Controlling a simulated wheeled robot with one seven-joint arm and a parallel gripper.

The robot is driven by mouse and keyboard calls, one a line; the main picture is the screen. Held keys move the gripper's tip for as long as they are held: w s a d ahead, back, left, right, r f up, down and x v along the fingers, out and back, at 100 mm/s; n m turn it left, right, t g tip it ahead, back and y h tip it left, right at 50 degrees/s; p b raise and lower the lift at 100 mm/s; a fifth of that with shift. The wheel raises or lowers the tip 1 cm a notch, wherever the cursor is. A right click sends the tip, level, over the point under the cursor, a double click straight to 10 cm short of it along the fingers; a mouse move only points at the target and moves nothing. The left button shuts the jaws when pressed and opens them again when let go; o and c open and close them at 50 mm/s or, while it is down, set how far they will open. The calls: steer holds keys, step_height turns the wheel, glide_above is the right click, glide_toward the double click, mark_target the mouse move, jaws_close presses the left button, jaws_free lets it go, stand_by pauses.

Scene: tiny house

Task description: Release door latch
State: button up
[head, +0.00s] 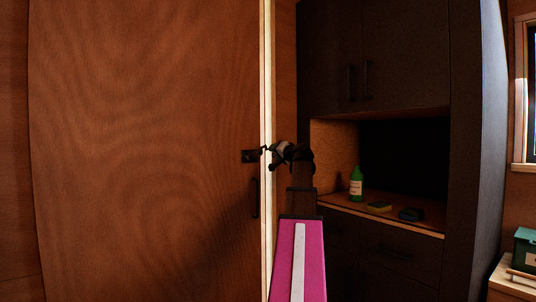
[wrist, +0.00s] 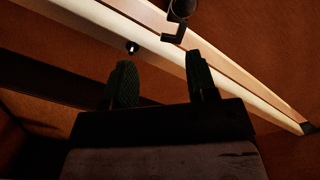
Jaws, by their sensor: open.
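A brown wooden door (head: 150,130) fills the left of the head view, its right edge along a pale wooden strip (head: 267,70). A small black latch (head: 250,156) sits at that edge, above a dark vertical handle (head: 255,197). My gripper (head: 273,151) is close to the latch, just at the strip. In the wrist view my gripper (wrist: 161,75) is open, with nothing visible between its two dark fingers. A black bracket with a round part (wrist: 178,28) is just beyond the fingertips, and a small dark peg (wrist: 132,47) lies left of it. I cannot tell whether a finger touches the latch.
Right of the strip stands a dark cabinet (head: 410,60) with an open shelf (head: 345,208). A green bottle (head: 356,184) and sponge-like blocks (head: 379,207) rest on that shelf. A green box (head: 524,250) and a window frame (head: 519,100) are at far right.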

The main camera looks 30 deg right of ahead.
steer(key=shift+s+d, duration=0.15)
steer(key=shift+s, duration=1.35)
steer(key=shift+s+d, duration=0.15)
steer(key=shift+s, duration=1.3)
steer(key=s, duration=1)
steer(key=shift+s+d, duration=0.4)
steer(key=shift+r, duration=0.1)
steer(key=shift+w, duration=0.2)
steer(key=c, duration=0.7)
steer(key=w+f+m+y, duration=0.1)
steer(key=w+m+y, duration=0.1)
steer(key=w, duration=0.1)
steer(key=w+f+m+t+y, duration=0.1)
steer(key=w+m+y, duration=0.1)
steer(key=w, duration=0.1)
steer(key=w+f+m+t+y, duration=0.1)
steer(key=w+m+y, duration=0.1)
steer(key=w, duration=0.1)
steer(key=shift+w+d+f+m, duration=0.15)
steer(key=shift+w+d+m, duration=0.1)
steer(key=shift+d+m, duration=0.1)
jaws_close()
steer(key=m+t+y, duration=0.4)
steer(key=m, duration=0.5)
glide_toward(271, 155)
steer(key=s+a, duration=0.2)
steer(key=s, duration=0.1)
steer(key=shift+m, duration=0.35)
steer(key=x, duration=1)
